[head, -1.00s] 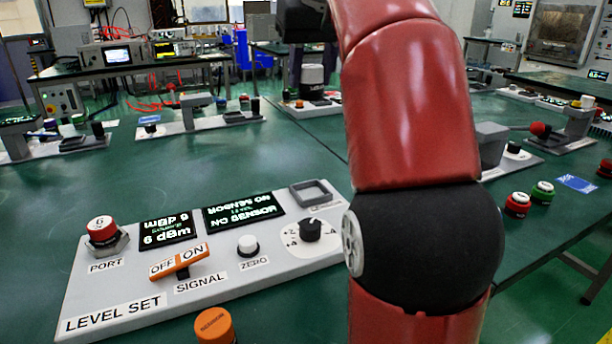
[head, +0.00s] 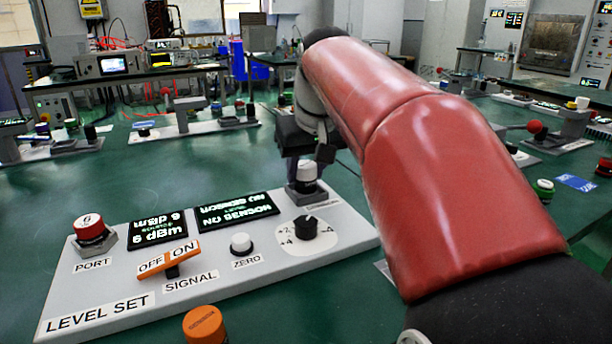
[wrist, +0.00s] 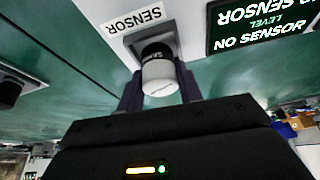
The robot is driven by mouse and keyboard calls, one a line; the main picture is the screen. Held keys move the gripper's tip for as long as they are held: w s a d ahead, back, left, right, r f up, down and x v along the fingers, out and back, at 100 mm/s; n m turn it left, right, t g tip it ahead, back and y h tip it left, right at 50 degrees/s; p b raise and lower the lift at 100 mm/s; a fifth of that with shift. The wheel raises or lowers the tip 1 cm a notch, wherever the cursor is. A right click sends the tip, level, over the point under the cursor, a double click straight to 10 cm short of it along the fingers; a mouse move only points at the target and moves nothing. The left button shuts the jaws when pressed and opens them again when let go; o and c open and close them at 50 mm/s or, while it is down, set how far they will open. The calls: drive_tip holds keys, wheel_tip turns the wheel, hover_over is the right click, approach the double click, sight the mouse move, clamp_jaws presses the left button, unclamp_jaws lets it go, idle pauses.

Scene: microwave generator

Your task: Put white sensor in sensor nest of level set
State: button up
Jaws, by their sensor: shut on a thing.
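In the head view the sensor (head: 306,171) is upright at the sensor nest (head: 304,196) on the level set panel (head: 110,290). In the wrist view its dark end lines up with the square grey nest (wrist: 137,40). I cannot tell whether it is fully seated. The panel display (head: 238,210) reads NO SENSOR.
On the panel are a red-capped port (head: 90,231), an orange OFF/ON lever (head: 168,258), a white zero knob (head: 241,243) and a black dial (head: 305,228). An orange-capped piece (head: 204,325) stands in front.

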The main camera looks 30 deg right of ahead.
drive_tip(key=shift+f, duration=0.45)
drive_tip(key=shift+f, duration=0.15)
drive_tip(key=shift+f+b, duration=0.25)
drive_tip(key=shift+b, duration=0.05)
drive_tip(key=o, duration=1.1)
drive_tip(key=shift+s+f, duration=0.1)
drive_tip(key=shift+f, duration=0.05)
drive_tip(key=p+v, duration=0.2)
drive_tip(key=v, duration=1.1)
drive_tip(key=shift+w+p, duration=0.3)
drive_tip(key=shift+w, duration=0.05)
drive_tip(key=shift+s, duration=0.15)
